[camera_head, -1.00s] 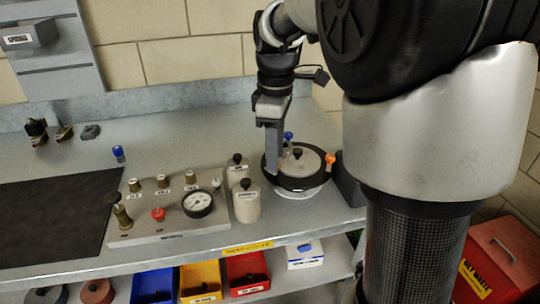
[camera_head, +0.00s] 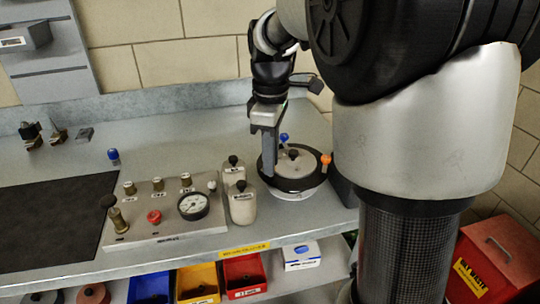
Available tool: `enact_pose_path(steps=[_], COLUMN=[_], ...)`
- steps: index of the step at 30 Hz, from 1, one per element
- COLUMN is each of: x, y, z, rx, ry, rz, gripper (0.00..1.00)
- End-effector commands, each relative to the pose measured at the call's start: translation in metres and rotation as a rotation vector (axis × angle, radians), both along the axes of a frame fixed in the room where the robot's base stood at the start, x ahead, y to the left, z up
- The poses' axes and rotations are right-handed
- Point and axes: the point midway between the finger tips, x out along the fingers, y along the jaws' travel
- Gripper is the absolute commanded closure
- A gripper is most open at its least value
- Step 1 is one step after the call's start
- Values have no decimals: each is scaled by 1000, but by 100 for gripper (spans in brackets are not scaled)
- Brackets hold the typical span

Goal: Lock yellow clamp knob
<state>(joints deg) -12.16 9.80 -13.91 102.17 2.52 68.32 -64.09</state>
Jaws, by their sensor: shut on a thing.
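A round pot (camera_head: 294,185) with a black ring and pale lid stands at the right end of the bench. A blue clamp knob (camera_head: 284,137) sits upright at its back rim, and an orange knob (camera_head: 326,158) at its right rim. My gripper (camera_head: 269,170) points down at the pot's left rim, its fingers shut there. The yellow clamp knob is not visible; the fingers cover that part of the rim, where they are closed on it. The lid has a small black knob (camera_head: 293,153) in its middle, apart from my fingers.
Two white bottles (camera_head: 242,205) with black caps stand close left of the pot. A panel (camera_head: 165,226) with a gauge and valves is further left. A dark box (camera_head: 343,188) is right of the pot. Coloured bins sit on the shelf below.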

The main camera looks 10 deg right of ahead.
Motion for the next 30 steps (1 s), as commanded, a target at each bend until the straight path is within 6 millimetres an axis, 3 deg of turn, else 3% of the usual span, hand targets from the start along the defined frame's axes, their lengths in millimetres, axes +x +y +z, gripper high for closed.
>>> enact_pose_path(steps=[8,30], x=[0,-1], y=[0,1], z=[4,4], rx=[0,0], ry=[2,1], rz=[-164,-860], gripper=[100,100])
